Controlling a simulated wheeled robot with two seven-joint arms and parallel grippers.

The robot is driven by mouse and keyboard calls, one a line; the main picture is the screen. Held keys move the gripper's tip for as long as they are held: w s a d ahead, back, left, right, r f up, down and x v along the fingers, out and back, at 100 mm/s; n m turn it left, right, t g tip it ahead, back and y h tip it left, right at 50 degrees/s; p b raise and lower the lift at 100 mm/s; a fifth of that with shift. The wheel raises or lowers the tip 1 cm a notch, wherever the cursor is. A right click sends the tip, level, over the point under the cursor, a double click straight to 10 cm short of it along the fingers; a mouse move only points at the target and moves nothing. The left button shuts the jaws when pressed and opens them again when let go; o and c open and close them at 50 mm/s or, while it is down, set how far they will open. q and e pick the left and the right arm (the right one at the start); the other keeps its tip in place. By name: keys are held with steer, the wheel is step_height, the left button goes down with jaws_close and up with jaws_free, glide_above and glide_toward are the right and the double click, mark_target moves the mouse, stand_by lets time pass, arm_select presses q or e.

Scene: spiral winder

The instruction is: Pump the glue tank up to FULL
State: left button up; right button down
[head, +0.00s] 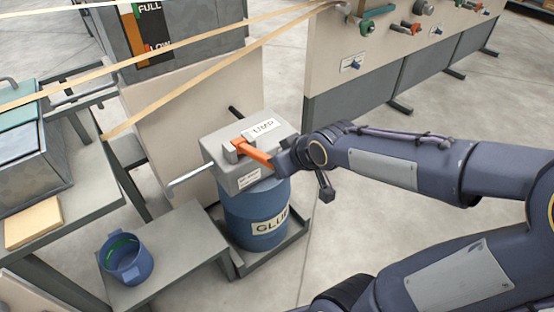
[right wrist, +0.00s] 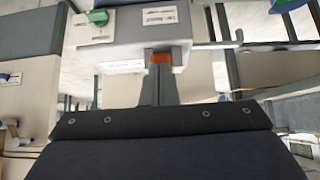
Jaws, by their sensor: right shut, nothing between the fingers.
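The blue glue drum (head: 255,215) stands on a low grey tray with the grey pump box (head: 232,178) on top. An orange pump lever (head: 254,154) sticks out of the box toward my right gripper (head: 278,162). My right gripper is shut and empty, with its tips at the lever's outer end; I cannot tell whether they touch. In the right wrist view the lever's orange end (right wrist: 160,58) shows just beyond the fingertips (right wrist: 160,78). The level gauge (head: 150,30) has FULL at the top and LOW at the bottom, with an orange strip on its left. My left gripper is out of view.
A blue bucket (head: 126,260) stands on a grey bench (head: 185,245) left of the drum. A bent grey rod (head: 188,179) juts from the box's left side. Tan strips cross the upper left. Open floor (head: 335,235) lies right of the drum.

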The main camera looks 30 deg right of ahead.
steer(key=p+v, duration=0.1)
steer(key=v, duration=0.5)
steer(key=shift+s+r+p, duration=0.2)
steer(key=shift+s+p, duration=0.1)
steer(key=shift+s, duration=0.05)
stand_by(1.0)
steer(key=s+a+f+m+g+y, duration=0.3)
steer(key=s+a, duration=0.5)
steer(key=s, duration=0.3)
step_height(320, 180, up, 20)
steer(key=p, duration=2)
steer(key=shift+a, duration=0.1)
